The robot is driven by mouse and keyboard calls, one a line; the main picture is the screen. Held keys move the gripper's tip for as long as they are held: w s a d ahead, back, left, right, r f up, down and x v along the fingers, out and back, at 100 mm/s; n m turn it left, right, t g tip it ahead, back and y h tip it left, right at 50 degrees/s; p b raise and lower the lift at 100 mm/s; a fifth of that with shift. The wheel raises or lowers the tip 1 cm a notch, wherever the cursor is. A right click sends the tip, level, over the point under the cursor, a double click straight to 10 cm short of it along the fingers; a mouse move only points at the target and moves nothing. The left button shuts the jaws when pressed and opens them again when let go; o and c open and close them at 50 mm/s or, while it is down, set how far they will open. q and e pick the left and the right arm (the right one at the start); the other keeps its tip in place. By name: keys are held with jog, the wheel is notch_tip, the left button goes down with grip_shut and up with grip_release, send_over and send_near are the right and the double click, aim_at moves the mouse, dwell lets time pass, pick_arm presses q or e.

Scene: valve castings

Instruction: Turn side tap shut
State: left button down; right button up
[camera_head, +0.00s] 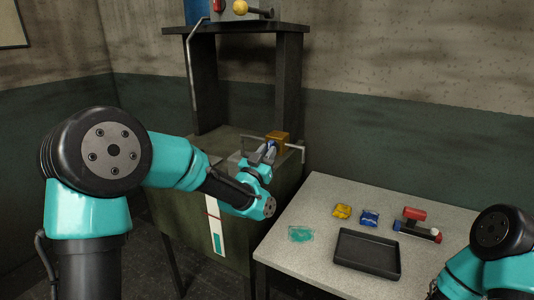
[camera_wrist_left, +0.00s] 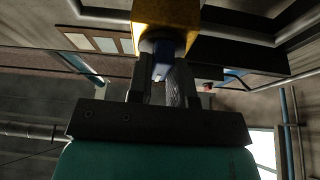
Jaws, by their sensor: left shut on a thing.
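The side tap is a brass-coloured block (camera_head: 280,138) with a blue handle (camera_head: 271,146), on a pipe at the back of the dark green cabinet. My left gripper (camera_head: 265,154) reaches it from the front and is shut on the blue handle. In the left wrist view the brass block (camera_wrist_left: 165,18) is at the top, and the blue handle (camera_wrist_left: 162,58) points down between the fingers (camera_wrist_left: 161,85). The fingers partly hide the handle, and I cannot tell how far it is turned. My right gripper is out of view; only part of that arm shows at the lower right.
A speckled table (camera_head: 310,200) at the right holds a black tray (camera_head: 366,254), yellow (camera_head: 342,211), blue (camera_head: 370,218) and teal (camera_head: 300,234) packets, and a red-and-black device (camera_head: 416,226). Above the cabinet is a dark shelf (camera_head: 238,29) with posts. A thin pipe (camera_head: 191,70) hangs at its left.

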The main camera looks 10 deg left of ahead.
pick_arm(q)
jog(key=shift+n+y, duration=0.4)
jog(key=shift+n, duration=0.3)
jog(key=c, duration=1)
grip_release()
jog(key=shift+c, duration=0.2)
jog(key=v, duration=1.7)
jog(key=shift+f, duration=0.25)
jog(key=shift+s, duration=0.15)
